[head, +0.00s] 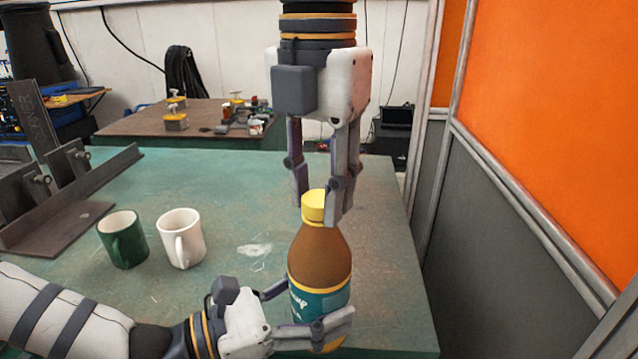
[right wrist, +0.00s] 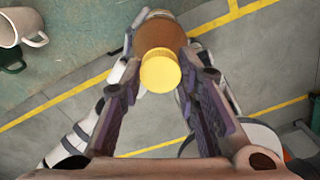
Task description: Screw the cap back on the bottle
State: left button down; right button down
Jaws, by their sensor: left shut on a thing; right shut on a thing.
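The brown bottle (head: 318,262) with a teal label and yellow bands stands upright near the table's front right edge. My left gripper (head: 315,325) is shut around its lower part. The yellow cap (head: 315,205) is at the top of the bottle's neck. My right gripper (head: 322,210) points straight down from above and is shut on the cap. In the right wrist view the cap (right wrist: 160,72) lies between the two fingertips, with the bottle (right wrist: 158,36) behind it. The fingers hide part of the cap's rim, and I cannot tell how tightly it sits.
A green mug (head: 123,240) and a white mug (head: 182,238) stand on the green table (head: 375,215) left of the bottle. Steel angle pieces (head: 70,185) lie at the far left. An orange and grey partition (head: 520,215) rises at the right. Behind is another table (head: 150,122).

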jog(key=m, duration=1.3)
jog(key=shift+m, duration=0.3)
jog(key=m, duration=0.7)
jog(key=c, duration=1.2)
grip_release()
